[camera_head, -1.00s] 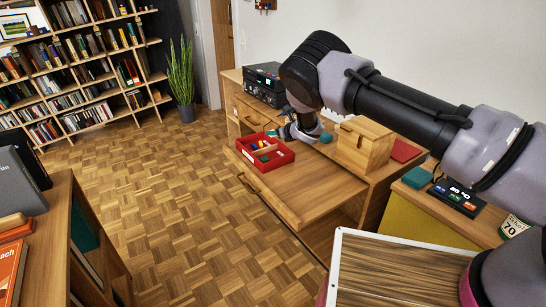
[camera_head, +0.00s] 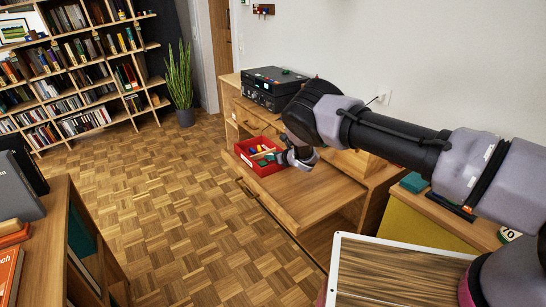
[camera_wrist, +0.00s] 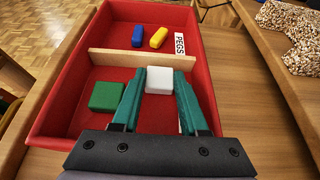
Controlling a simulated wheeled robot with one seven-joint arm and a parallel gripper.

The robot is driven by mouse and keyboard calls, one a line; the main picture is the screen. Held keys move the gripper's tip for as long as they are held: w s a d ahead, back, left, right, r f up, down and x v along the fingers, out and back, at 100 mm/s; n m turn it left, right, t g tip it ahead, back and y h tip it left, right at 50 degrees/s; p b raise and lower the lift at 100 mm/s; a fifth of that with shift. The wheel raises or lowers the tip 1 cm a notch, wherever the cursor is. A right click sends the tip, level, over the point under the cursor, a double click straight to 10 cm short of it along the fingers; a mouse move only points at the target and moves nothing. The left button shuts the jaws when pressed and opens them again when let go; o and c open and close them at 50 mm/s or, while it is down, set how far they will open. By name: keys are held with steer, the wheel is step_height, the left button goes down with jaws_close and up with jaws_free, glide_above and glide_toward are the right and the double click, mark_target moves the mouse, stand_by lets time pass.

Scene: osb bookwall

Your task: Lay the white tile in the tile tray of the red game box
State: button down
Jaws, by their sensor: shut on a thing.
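The red game box (camera_head: 266,170) stands on the wooden pull-out board. In the wrist view, the red box (camera_wrist: 66,75) is split by a wooden divider (camera_wrist: 115,60). The far compartment holds a blue peg (camera_wrist: 138,36) and a yellow peg (camera_wrist: 158,38), beside a "PEGS" label (camera_wrist: 179,45). A green tile (camera_wrist: 106,96) lies in the near compartment. My gripper (camera_wrist: 159,86) is shut on the white tile (camera_wrist: 159,79), over the near compartment, close to the divider. I cannot tell whether the tile touches the floor. In the head view my gripper (camera_head: 285,157) is at the box's right side.
The board (camera_head: 300,196) is clear in front of the box. A black case (camera_head: 273,88) stands behind on the cabinet. A wooden box (camera_head: 357,163) is partly hidden behind my arm. A speckled object (camera_wrist: 290,30) lies at the wrist view's right.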

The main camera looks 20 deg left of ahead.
steer(key=c, duration=0.7)
jaws_free()
